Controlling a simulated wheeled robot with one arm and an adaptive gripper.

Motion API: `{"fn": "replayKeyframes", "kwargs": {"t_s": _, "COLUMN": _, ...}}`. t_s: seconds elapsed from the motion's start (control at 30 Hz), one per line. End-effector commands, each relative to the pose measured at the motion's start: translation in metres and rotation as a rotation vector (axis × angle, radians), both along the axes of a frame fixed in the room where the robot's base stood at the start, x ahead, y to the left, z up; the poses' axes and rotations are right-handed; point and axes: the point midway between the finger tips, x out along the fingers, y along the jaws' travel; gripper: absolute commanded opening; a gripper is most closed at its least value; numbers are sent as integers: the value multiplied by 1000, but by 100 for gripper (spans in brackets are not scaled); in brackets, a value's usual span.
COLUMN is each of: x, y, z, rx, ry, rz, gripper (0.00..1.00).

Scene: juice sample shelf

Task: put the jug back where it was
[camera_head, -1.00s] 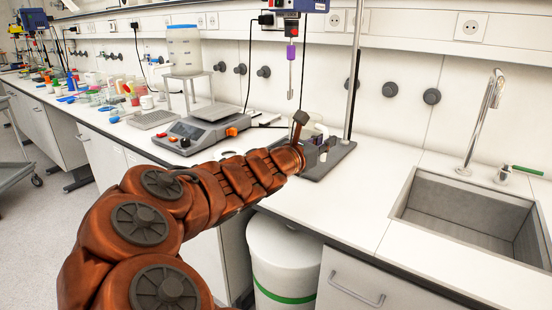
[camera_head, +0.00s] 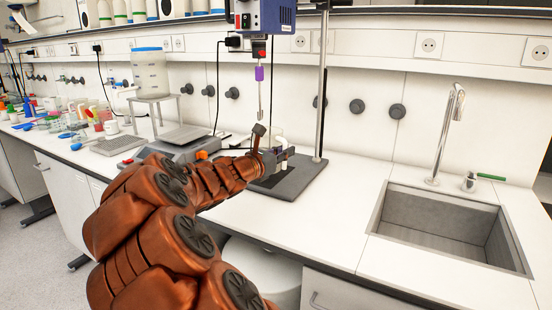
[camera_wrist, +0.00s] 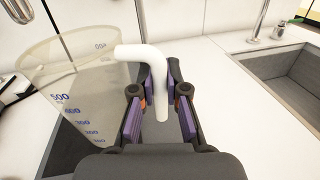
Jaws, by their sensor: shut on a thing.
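The jug (camera_wrist: 70,75) is a clear beaker-like vessel with blue volume marks and a white handle (camera_wrist: 155,70). In the wrist view it stands at the left, with the handle between the fingers of my gripper (camera_wrist: 158,105), which is shut on it. In the head view my gripper (camera_head: 280,158) is at the stirrer stand's dark base plate (camera_head: 300,178); only a small pale part of the jug (camera_head: 279,142) shows behind it. Whether the jug touches the plate or hangs above it cannot be told.
A stirrer motor (camera_head: 265,16) with a hanging shaft is above my gripper, beside a vertical rod (camera_head: 322,90). A hotplate (camera_head: 180,148) and a steel stand (camera_head: 155,98) with a clear container are to the left. A sink (camera_head: 440,225) is at the right, with clear counter before it.

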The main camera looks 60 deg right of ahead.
Motion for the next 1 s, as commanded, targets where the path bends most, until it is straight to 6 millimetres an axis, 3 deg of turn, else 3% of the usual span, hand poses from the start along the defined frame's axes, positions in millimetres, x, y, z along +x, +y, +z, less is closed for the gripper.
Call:
{"fn": "replayKeyframes", "kwargs": {"t_s": 0.1, "x": 18, "y": -9, "z": -1, "rx": 0, "ry": -4, "rz": 5, "gripper": 0}}
{"fn": "replayKeyframes", "kwargs": {"t_s": 0.3, "x": 34, "y": -19, "z": -3, "rx": 1, "ry": -2, "rz": 2, "gripper": 0}}
{"fn": "replayKeyframes", "kwargs": {"t_s": 0.57, "x": 43, "y": -24, "z": -3, "rx": 0, "ry": -2, "rz": 3, "gripper": 0}}
{"fn": "replayKeyframes", "kwargs": {"t_s": 0.8, "x": 42, "y": -25, "z": -37, "rx": 2, "ry": 3, "rz": 1, "gripper": 0}}
{"fn": "replayKeyframes", "kwargs": {"t_s": 1.0, "x": 42, "y": -25, "z": -39, "rx": -1, "ry": -1, "rz": 1, "gripper": 0}}
